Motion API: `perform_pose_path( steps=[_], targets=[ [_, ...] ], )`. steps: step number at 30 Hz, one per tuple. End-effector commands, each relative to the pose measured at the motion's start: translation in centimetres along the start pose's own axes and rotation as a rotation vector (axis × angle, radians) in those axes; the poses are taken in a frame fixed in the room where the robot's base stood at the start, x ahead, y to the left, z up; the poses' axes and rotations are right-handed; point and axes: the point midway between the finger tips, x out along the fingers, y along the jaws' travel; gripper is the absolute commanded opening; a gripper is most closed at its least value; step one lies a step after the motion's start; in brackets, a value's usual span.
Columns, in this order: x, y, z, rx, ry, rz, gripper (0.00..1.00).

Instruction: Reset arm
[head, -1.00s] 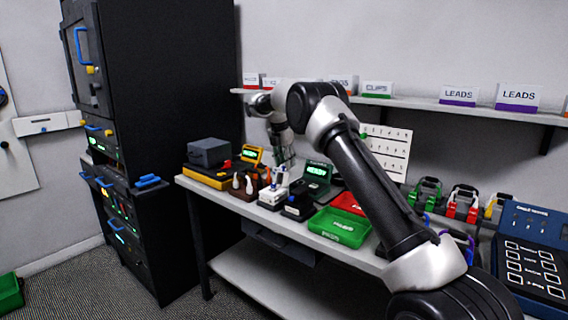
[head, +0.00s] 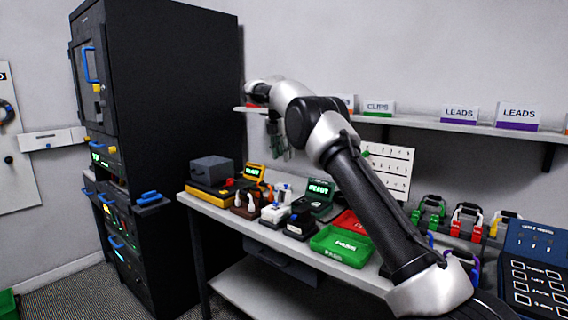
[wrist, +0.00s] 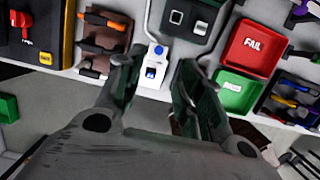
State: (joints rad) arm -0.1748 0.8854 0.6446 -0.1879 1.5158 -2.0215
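My arm reaches over the bench from the lower right in the head view. My gripper (head: 279,151) hangs pointing down above the bench, in front of the wall. In the wrist view my gripper (wrist: 158,100) has its two fingers apart, with nothing between them. Below and beyond the fingertips is a white device (wrist: 153,66) with a blue button or screen, standing on the bench. The gripper does not touch it.
The bench holds a yellow-and-black tester (head: 210,190), a green PASS tray (head: 341,246), a red FAIL tray (wrist: 255,47) and several tools. A labelled shelf (head: 440,124) runs along the wall near my arm. A black cabinet (head: 165,100) stands left.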

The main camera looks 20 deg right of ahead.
Motion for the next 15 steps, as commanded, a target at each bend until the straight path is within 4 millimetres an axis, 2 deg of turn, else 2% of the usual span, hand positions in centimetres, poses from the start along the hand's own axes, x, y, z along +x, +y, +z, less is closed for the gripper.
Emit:
perform_pose_path(
  steps=[11,15],
  targets=[
    [-0.29,0.00,0.00,0.009,0.000,0.000,0.37],
    [-0.28,0.25,0.11,0.129,-0.004,0.011,0.37]
  ],
)
